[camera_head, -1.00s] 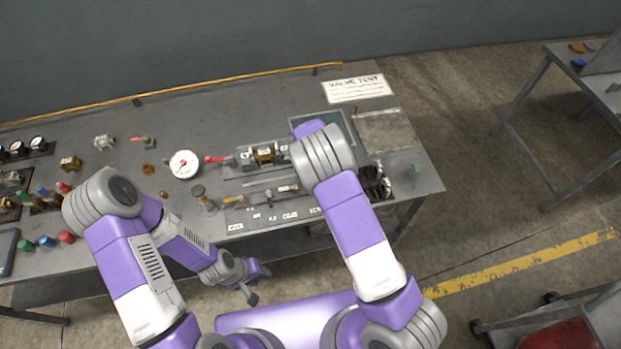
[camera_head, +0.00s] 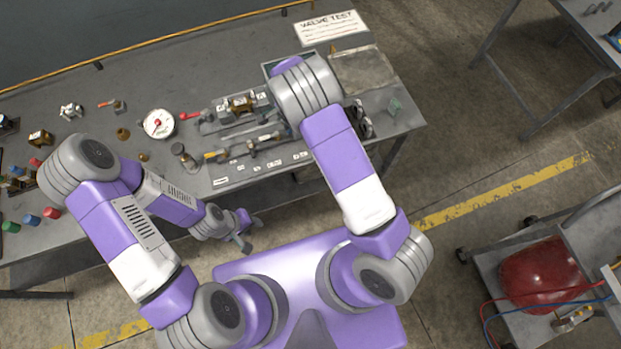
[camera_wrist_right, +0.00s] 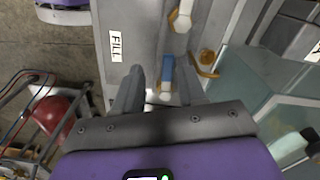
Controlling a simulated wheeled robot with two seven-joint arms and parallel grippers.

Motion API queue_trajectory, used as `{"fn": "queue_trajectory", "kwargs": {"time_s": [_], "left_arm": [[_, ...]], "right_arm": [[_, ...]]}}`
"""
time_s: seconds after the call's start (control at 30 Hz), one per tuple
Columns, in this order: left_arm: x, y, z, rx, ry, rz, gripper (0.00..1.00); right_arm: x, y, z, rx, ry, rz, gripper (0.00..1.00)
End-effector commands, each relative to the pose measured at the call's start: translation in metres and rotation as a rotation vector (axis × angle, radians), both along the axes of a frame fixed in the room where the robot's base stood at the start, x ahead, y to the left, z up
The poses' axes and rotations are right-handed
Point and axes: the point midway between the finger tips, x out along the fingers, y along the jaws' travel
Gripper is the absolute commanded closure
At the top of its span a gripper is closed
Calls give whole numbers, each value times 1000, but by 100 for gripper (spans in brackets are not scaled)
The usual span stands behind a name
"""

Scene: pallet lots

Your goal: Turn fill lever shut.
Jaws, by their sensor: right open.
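In the right wrist view a blue lever (camera_wrist_right: 168,68) stands beside a label reading FILL (camera_wrist_right: 116,46) on the grey panel. I take it as the fill lever. My right gripper (camera_wrist_right: 164,85) is open, with one finger on each side of the lever's lower part; I cannot tell whether either finger touches it. In the head view my right forearm hides this lever and the right gripper. My left gripper (camera_head: 248,234) hangs empty in front of the bench edge; its jaw opening is unclear.
A second valve with a whitish handle (camera_wrist_right: 181,16) and a brass fitting (camera_wrist_right: 207,62) are close to the lever. The bench (camera_head: 215,70) holds a round gauge (camera_head: 158,124) and a valve assembly (camera_head: 238,104). A cart with a red tank (camera_head: 545,275) stands at right.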

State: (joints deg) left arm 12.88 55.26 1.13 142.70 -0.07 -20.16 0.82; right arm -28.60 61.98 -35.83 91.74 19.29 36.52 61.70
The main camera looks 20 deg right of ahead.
Motion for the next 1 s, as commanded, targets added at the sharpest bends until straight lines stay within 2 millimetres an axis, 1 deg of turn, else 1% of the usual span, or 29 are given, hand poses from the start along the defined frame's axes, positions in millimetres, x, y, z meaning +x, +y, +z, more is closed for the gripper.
{"fn": "queue_trajectory", "kwargs": {"time_s": [0.4,0.67,0.7,1.0], "left_arm": [[0,0,-5,0,0,0,60],[0,0,-4,0,0,0,60],[0,0,-4,0,0,0,60],[0,0,-3,0,0,0,60]], "right_arm": [[-18,-13,0,1,1,537,60],[-24,-25,0,1,0,870,60],[-22,-24,11,-1,-7,872,60],[-23,-24,72,-2,-5,867,60]]}}
